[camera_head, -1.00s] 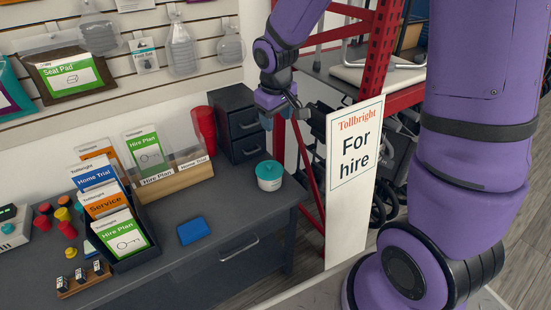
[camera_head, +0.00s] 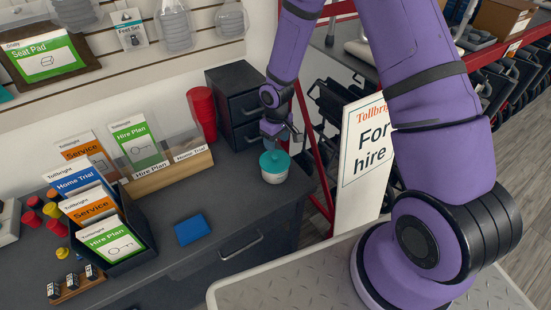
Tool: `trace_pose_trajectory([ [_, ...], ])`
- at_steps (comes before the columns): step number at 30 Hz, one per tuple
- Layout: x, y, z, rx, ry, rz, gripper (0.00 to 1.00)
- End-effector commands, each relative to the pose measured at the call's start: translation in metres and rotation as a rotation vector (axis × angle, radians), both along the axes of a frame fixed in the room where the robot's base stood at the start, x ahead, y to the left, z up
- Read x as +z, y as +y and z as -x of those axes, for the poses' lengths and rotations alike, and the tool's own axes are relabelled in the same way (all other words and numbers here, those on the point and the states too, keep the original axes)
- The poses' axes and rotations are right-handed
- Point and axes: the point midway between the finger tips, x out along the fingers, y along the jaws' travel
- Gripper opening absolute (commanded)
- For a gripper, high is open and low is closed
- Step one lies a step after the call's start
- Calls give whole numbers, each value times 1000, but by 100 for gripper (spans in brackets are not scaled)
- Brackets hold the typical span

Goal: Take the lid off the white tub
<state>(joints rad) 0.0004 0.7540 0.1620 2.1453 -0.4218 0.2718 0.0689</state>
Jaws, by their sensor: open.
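The white tub (camera_head: 274,177) stands upright on the dark desk near its right end, with a teal lid (camera_head: 274,161) on top. My gripper (camera_head: 271,141) is open just above and behind the lid, pointing down. The fingers are small and partly hidden by the wrist and lid, so I cannot tell whether they touch the lid.
A black drawer unit (camera_head: 232,105) and red cups (camera_head: 202,113) stand behind the tub. A "For hire" sign (camera_head: 362,160) and red rack stand to the right.

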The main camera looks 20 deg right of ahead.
Motion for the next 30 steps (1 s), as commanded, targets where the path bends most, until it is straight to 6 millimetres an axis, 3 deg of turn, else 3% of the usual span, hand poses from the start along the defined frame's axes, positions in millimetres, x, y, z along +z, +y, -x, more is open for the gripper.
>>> trace_pose_trajectory([
  [21,-71,3,-4,0,2,1,57],
  [30,-74,4,-4,1,0,0,57],
])
